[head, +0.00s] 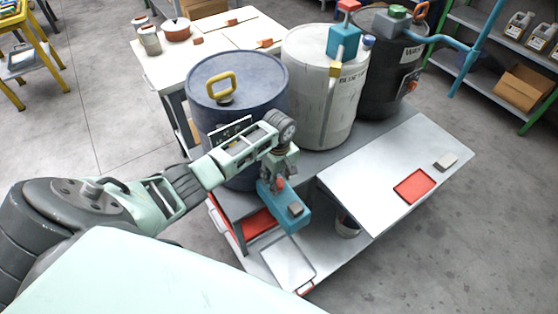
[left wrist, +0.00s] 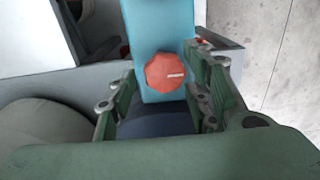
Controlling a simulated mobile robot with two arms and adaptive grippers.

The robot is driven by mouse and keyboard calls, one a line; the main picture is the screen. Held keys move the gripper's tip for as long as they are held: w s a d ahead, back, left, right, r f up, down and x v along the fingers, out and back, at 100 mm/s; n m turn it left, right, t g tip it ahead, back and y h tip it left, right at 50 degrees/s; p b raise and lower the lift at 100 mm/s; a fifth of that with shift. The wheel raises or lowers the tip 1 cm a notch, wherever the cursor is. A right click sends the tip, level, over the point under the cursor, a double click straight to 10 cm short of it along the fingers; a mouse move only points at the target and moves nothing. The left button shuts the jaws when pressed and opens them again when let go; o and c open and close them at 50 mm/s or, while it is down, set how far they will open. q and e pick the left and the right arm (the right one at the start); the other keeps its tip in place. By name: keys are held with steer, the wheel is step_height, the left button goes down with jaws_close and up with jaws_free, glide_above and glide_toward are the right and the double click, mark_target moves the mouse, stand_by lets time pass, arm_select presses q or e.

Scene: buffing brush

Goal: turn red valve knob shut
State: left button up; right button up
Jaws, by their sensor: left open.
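The red valve knob (left wrist: 166,72) is faceted, with a pale mark on its face pointing right. It sits on a teal valve body (left wrist: 160,25). In the head view the knob (head: 280,184) is partly hidden under my left gripper (head: 281,166), on the teal body (head: 285,207) at the front of the dark blue drum. In the left wrist view my left gripper (left wrist: 158,88) is open, one finger on each side of the knob. The left finger is clearly apart from it; the right finger is close, and I cannot tell whether it touches. My right gripper is not in view.
A dark blue drum (head: 237,84), a white drum (head: 312,102) and a black drum (head: 385,85) stand on a grey bench. Another red knob (head: 349,5) tops the white drum's teal valve. A red tray (head: 414,186) lies on the sloping panel (head: 372,190).

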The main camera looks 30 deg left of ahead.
arm_select(q)
steer(key=shift+f, duration=0.3)
steer(key=c, duration=1.1)
steer(key=shift+o, duration=0.2)
steer(key=shift+r, duration=0.1)
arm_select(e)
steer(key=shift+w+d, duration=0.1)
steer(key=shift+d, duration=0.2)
